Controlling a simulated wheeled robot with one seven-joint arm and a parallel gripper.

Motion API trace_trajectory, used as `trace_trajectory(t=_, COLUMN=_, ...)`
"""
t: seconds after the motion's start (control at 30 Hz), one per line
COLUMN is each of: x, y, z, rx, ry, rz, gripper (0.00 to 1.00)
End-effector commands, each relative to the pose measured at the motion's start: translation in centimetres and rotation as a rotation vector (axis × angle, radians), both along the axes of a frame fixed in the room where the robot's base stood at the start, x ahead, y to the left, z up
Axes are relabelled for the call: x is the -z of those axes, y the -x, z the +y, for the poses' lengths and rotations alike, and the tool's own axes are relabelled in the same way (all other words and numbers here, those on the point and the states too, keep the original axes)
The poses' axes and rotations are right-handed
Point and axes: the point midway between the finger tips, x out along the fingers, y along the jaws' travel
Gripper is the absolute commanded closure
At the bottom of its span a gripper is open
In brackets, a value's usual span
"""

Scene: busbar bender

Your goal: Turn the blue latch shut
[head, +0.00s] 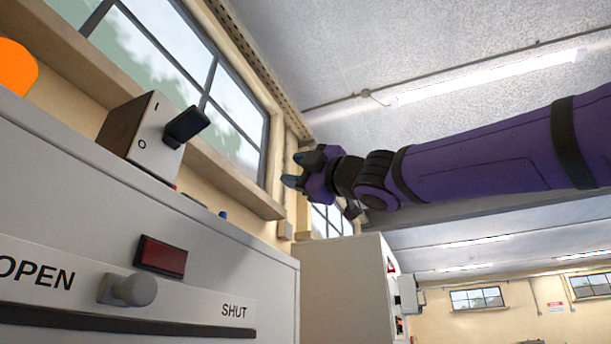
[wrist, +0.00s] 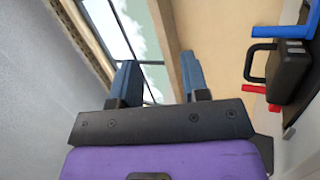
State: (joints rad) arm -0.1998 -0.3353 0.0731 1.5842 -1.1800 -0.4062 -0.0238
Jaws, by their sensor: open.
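My gripper (head: 296,170) is raised in the head view, its fingers pointing left toward the window wall. In the wrist view my gripper (wrist: 160,78) has two blue fingers spread apart with nothing between them. A blue bar-shaped handle (wrist: 284,31), likely the latch, shows at the upper right of the wrist view, to the right of the fingers and apart from them. In the head view only a small blue bit (head: 223,214) shows over the top edge of the grey cabinet; its mounting is hidden.
The grey cabinet (head: 215,262) carries a slider knob (head: 130,290) between OPEN and SHUT and a dark red lamp (head: 161,256). A switch box (head: 142,139) with a black lever stands above. A black handled part (wrist: 283,70) and red handle (wrist: 256,89) lie beside the blue one.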

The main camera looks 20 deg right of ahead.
Motion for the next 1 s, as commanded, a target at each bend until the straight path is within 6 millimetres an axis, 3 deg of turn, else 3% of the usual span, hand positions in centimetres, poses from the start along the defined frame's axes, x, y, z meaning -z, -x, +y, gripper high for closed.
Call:
trace_trajectory(t=0.6, x=-0.7, y=-0.9, z=-1.6, rx=-0.260, ry=-0.772, rz=0.478, gripper=0.58)
trace_trajectory(t=1.0, x=-0.6, y=-1.1, z=-1.8, rx=-0.311, ry=-0.904, rz=0.557, gripper=0.58)
